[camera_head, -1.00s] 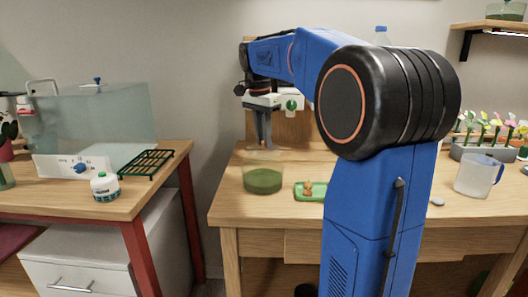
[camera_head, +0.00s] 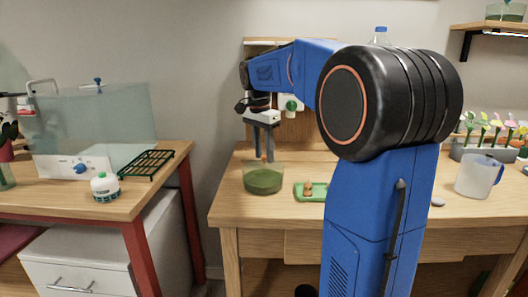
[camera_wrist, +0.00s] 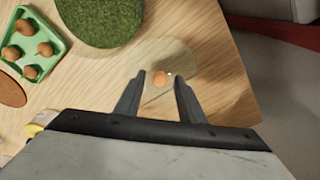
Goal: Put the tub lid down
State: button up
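The tub lid (camera_wrist: 180,58) is a clear disc with a small orange knob (camera_wrist: 158,77). In the wrist view it lies on the wooden bench top beside the tub, near the bench edge. My gripper (camera_wrist: 160,80) is open, its fingertips on either side of the knob with a gap to each. In the head view my gripper (camera_head: 264,157) points down just behind the tub (camera_head: 264,181), a clear tub with green contents. The tub stands uncovered, and its green top also shows in the wrist view (camera_wrist: 102,18). The lid is mostly hidden in the head view.
A green tray (camera_head: 298,191) of brown bulbs stands right of the tub. A clear jug (camera_head: 478,175) and a planter of flowers are farther right.

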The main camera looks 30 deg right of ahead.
jog(key=shift+r, duration=0.15)
notch_tip(320, 180, up, 12)
jog(key=a, duration=0.1)
jog(key=shift+s+a, duration=0.15)
jog(key=shift+a, duration=0.05)
dwell(0.4)
dwell(0.5)
